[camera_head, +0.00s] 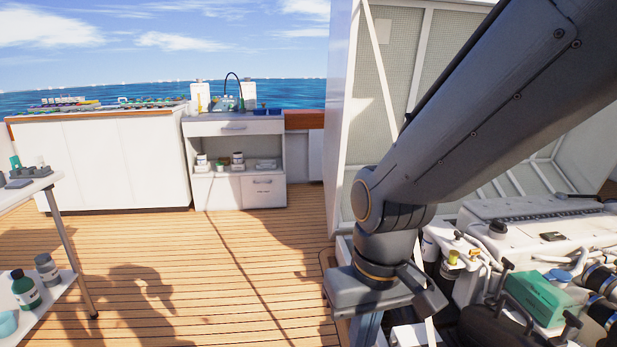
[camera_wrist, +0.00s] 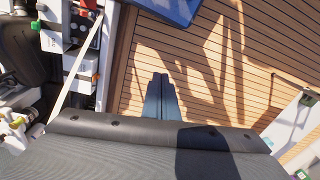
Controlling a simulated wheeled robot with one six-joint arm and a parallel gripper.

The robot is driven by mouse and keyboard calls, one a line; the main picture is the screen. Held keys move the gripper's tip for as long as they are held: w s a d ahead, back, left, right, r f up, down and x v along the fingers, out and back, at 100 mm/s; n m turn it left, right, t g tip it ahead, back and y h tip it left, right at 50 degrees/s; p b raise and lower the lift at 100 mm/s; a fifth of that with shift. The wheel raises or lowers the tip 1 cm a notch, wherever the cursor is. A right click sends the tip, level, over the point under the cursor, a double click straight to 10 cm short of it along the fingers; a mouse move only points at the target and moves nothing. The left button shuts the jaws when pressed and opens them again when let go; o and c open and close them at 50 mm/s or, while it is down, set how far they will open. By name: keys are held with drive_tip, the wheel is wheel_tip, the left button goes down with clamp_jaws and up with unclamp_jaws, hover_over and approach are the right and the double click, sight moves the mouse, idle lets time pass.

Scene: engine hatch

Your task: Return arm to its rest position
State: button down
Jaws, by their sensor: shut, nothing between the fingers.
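My arm (camera_head: 480,120) reaches across the right of the head view, down to its wrist joint near the open engine hatch's left edge. My gripper (camera_wrist: 160,78) shows in the wrist view as two dark fingers closed together, with nothing between them. It is over the bare wooden deck (camera_wrist: 205,60), apart from other things. The engine (camera_head: 545,230) lies in the hatch to the right of the wrist in the head view. In the wrist view, engine parts (camera_wrist: 30,70) show at the left. The fingertips cannot be made out in the head view.
The raised hatch cover (camera_head: 343,110) stands behind my arm. A white cabinet (camera_head: 240,130) and a long white counter (camera_head: 105,160) stand at the back. A table (camera_head: 60,225) with bottles on its lower shelf is at the left. The deck (camera_head: 200,270) between is clear.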

drive_tip(key=s+d+r+m+p, duration=0.2)
drive_tip(key=d+r+p, duration=0.9)
drive_tip(key=p, duration=0.7)
wheel_tip(320, 180, up, 3)
drive_tip(key=shift+s+d+r+m+h, duration=0.25)
drive_tip(key=shift+m+h, duration=0.15)
drive_tip(key=shift+m, duration=0.2)
